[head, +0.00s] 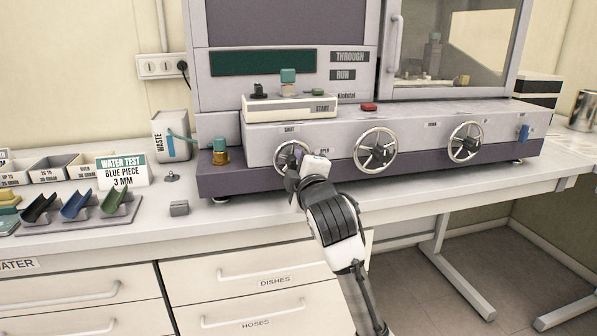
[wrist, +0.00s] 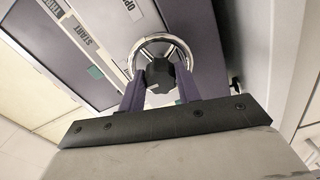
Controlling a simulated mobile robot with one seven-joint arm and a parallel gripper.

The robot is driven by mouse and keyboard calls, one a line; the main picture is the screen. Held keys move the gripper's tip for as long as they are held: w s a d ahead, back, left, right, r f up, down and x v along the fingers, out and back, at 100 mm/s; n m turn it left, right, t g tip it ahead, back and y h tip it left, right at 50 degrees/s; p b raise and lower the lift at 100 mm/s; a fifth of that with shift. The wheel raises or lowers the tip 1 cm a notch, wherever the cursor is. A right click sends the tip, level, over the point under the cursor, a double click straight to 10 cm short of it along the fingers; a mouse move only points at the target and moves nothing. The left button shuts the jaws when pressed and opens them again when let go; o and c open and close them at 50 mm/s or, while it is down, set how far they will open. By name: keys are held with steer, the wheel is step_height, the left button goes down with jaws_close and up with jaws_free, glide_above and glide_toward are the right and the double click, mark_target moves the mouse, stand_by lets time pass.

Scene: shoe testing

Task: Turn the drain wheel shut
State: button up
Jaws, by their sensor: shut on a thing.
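The drain wheel (head: 279,150) is the leftmost of three chrome handwheels on the machine's front, with SHUT printed at its upper left and OPEN at its right. My gripper (head: 294,168) is at this wheel and covers its lower right part in the head view. In the wrist view, the wheel's chrome rim (wrist: 160,38) circles a dark central hub (wrist: 159,76). My gripper (wrist: 161,88) has one finger on each side of the hub and is shut on it. The exact contact is partly hidden.
The middle wheel (head: 375,150) and right wheel (head: 465,142) sit farther along the same panel. A green-capped brass fitting (head: 220,153) and waste container (head: 171,136) stand to the left. A small grey block (head: 179,208) lies on the counter (head: 225,222).

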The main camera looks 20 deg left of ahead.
steer(key=shift+n, duration=0.5)
steer(key=o, duration=1)
steer(key=b+v, duration=0.2)
steer(key=v, duration=1.1)
steer(key=shift+s+d, duration=0.25)
steer(key=shift+s, duration=0.1)
